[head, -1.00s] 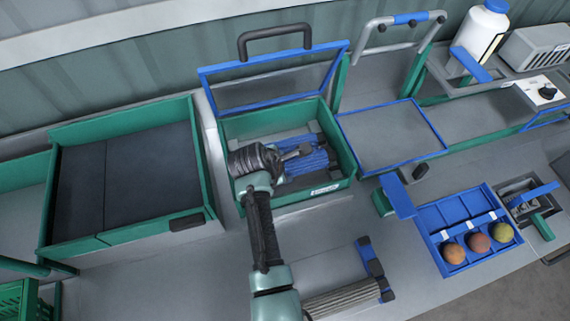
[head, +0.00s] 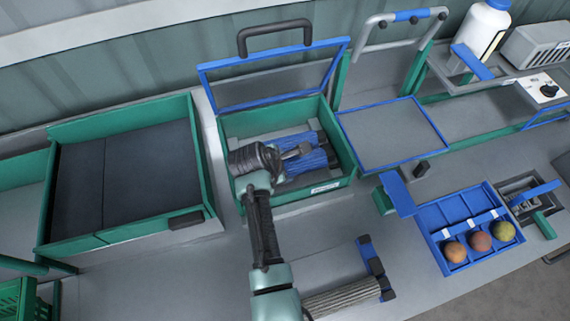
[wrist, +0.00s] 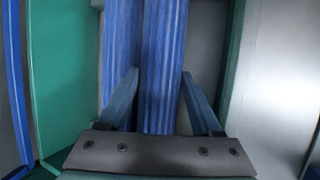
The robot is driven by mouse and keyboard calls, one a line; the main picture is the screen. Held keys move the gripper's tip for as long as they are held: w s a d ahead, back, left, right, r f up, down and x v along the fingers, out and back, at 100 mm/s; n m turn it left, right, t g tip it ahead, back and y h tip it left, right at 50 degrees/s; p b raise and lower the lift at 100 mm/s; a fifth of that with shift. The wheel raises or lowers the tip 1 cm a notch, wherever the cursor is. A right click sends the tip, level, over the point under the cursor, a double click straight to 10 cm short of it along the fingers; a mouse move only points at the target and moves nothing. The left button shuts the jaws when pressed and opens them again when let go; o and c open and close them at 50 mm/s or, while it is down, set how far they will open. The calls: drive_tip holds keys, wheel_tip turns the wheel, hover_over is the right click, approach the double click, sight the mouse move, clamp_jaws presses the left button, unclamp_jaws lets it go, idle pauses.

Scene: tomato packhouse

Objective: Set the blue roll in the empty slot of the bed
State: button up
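The bed is a green box (head: 345,160) with a raised blue-framed lid, in the middle of the head view. Blue ribbed rolls (head: 313,158) lie inside it under my gripper (head: 300,153). In the wrist view one blue roll (wrist: 163,45) runs between the two fingertips of my gripper (wrist: 160,75). A second blue roll (wrist: 120,40) lies alongside on the left. Bare grey floor (wrist: 204,50) shows to the right of the held roll. My wrist hides part of the bed in the head view, and the roll's underside is hidden.
The raised lid (head: 346,48) with its dark handle stands behind the bed. A grey ribbed roll (head: 343,298) lies in front on the bench near a blue bracket. A blue tray (head: 430,215) with three balls is at right. A dark-floored green tray (head: 125,237) is at left.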

drive_tip(key=o, duration=0.4)
drive_tip(key=shift+s+f, duration=0.1)
drive_tip(key=shift+f, duration=0.1)
drive_tip(key=shift+s+f, duration=0.1)
drive_tip(key=shift+s, duration=0.05)
drive_tip(key=c, duration=0.3)
drive_tip(key=shift+c, duration=0.2)
wheel_tip(320, 180, up, 8)
drive_tip(key=p, duration=0.7)
drive_tip(key=shift+f, duration=0.2)
drive_tip(key=shift+w, duration=0.2)
